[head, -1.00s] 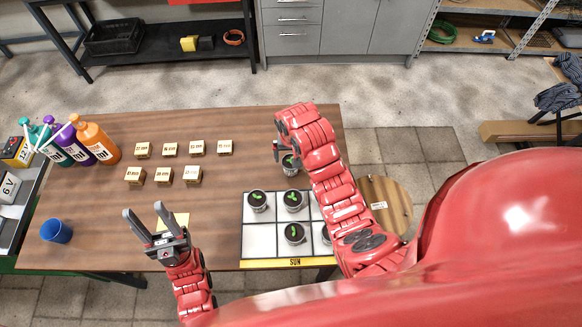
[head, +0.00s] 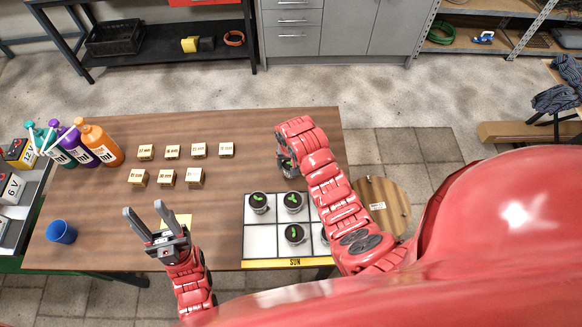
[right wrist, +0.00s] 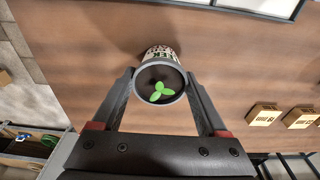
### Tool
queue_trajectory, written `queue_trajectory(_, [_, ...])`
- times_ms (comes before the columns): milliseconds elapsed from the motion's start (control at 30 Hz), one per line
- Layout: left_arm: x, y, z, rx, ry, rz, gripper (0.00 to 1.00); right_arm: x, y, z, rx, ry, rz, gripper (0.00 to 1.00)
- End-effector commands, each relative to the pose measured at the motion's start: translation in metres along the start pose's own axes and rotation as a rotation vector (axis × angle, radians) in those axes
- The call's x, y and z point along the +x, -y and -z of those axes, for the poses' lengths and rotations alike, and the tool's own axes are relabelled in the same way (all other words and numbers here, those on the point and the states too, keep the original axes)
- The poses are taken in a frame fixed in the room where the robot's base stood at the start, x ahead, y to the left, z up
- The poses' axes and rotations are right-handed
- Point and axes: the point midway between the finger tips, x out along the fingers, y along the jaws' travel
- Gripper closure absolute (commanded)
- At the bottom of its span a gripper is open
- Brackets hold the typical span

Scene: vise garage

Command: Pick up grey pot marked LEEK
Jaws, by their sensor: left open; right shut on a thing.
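A grey pot (right wrist: 161,86) with a green seedling sits between the two fingers of my right gripper (right wrist: 160,74). My left gripper (head: 143,207) is open and empty over the table's near left.
The white gridded tray (head: 260,239) has a yellow SUN strip. Several labelled wooden blocks (head: 171,153) stand mid-table, bottles (head: 104,145) at the left, a blue cup (head: 61,232) at the near left. A round wooden stool (head: 384,203) stands right of the table.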

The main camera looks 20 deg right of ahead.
Motion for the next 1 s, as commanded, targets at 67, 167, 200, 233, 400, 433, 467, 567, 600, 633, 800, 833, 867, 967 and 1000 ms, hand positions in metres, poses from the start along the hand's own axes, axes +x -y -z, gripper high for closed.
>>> queue_trajectory(67, [0.0,0.0,0.0,0.0,0.0,0.0,0.5,0.0,0.0,0.0,0.0,-0.001,0.0,0.86])
queue_trajectory(167, [0.0,0.0,0.0,0.0,0.0,0.0,0.5,0.0,0.0,0.0,0.0,-0.001,0.0,0.86])
queue_trajectory(200, [0.0,0.0,0.0,0.0,0.0,0.0,0.5,0.0,0.0,0.0,0.0,-0.001,0.0,0.86])
queue_trajectory(233, [0.0,0.0,0.0,0.0,0.0,0.0,0.5,0.0,0.0,0.0,0.0,-0.001,0.0,0.86])
queue_trajectory(400, [-0.003,0.0,-0.001,0.0,0.0,0.0,0.5,-0.004,0.001,0.001,0.0,-0.002,0.001,0.86])
queue_trajectory(433, [-0.005,0.0,-0.001,0.0,0.0,0.0,0.5,-0.006,0.001,0.002,0.0,-0.002,0.001,0.86])
queue_trajectory(467, [-0.006,0.0,-0.001,0.0,0.0,0.0,0.5,-0.008,0.001,0.002,0.0,-0.003,0.002,0.86])
queue_trajectory(567, [-0.013,-0.001,-0.002,0.0,0.0,0.0,0.5,-0.017,0.0,0.004,0.001,-0.005,0.002,0.86])
queue_trajectory(600, [-0.016,-0.001,-0.003,0.0,0.0,0.0,0.5,-0.022,0.0,0.004,0.0,-0.005,0.002,0.86])
queue_trajectory(633, [-0.018,-0.001,-0.003,0.0,0.0,0.0,0.5,-0.027,0.001,0.006,0.0,-0.008,0.003,0.86])
queue_trajectory(800, [-0.003,0.0,-0.001,0.0,0.001,0.0,0.5,-0.073,0.0,0.01,-0.001,-0.004,0.0,0.86])
queue_trajectory(833, [0.002,0.0,0.0,0.0,0.0,0.0,0.5,-0.078,0.0,0.01,-0.001,-0.003,-0.001,0.86])
queue_trajectory(867, [0.006,0.0,0.001,0.0,-0.001,0.0,0.5,-0.082,-0.001,0.011,-0.001,-0.003,-0.002,0.86])
queue_trajectory(967, [0.015,0.001,0.003,0.0,0.0,0.0,0.5,-0.093,0.0,0.012,-0.001,-0.002,0.0,0.86])
queue_trajectory(1000, [0.015,0.001,0.003,0.0,0.0,0.0,0.5,-0.095,-0.001,0.013,-0.002,-0.003,-0.002,0.86])
